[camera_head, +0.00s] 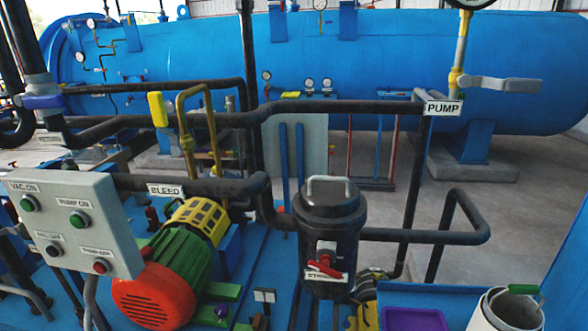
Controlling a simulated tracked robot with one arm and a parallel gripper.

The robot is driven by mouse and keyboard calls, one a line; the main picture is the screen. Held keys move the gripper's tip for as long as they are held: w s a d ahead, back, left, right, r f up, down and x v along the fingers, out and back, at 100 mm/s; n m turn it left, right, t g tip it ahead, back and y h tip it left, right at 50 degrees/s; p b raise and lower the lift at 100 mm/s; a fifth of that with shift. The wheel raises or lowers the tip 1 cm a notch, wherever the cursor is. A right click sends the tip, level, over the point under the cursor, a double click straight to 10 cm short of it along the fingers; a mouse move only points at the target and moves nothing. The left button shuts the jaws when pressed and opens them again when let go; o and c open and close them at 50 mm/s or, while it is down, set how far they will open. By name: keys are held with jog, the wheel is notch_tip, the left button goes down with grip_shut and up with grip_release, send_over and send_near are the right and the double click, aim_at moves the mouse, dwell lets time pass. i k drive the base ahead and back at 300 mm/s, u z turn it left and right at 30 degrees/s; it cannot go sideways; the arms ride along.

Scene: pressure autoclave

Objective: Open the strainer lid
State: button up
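The strainer (329,245) is a dark upright cylinder right of the middle, standing between black pipes. Its dark round lid (328,205) sits on top, level and closed on the body. A pale grey loop handle (329,180) stands up on the lid. A red valve handle (325,269) is on the strainer's front, partly covering its white label (327,277). My gripper is not in view, and nothing touches the lid.
A control panel (77,222) and a red and green motor (165,280) stand left. A black pipe (425,237) runs right from the strainer. A purple tray (415,319) and white bucket (506,311) are at lower right. The blue tank (390,70) lies behind.

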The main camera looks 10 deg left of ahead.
aim_at(329, 202)
jog(key=u, duration=0.1)
jog(key=i, duration=1)
jog(key=z, duration=0.05)
